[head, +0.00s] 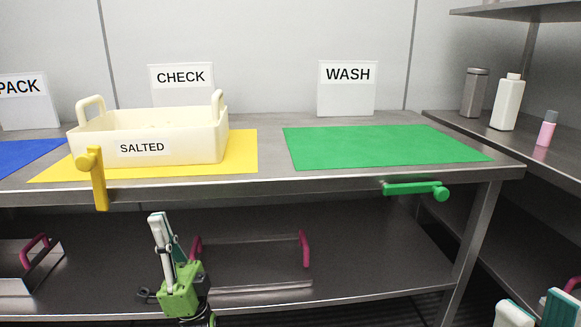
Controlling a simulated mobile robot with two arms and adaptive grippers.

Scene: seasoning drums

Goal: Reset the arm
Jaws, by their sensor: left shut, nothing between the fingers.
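My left gripper (163,226) stands upright in front of the table, low in the view, before the lower shelf. Its fingers are closed with nothing between them. My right gripper (532,308) shows only at the bottom right corner. Its two finger ends stand apart with a gap between them, and the rest is cut off by the frame edge. Neither gripper touches a thing that I can see.
A cream crate (207,148) labelled SALTED sits on the yellow mat (243,152). The green mat (380,146) is bare. A yellow lever (97,183) hangs down and a green lever (412,188) lies level at the table's front edge. Trays with magenta handles (305,248) are on the lower shelf.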

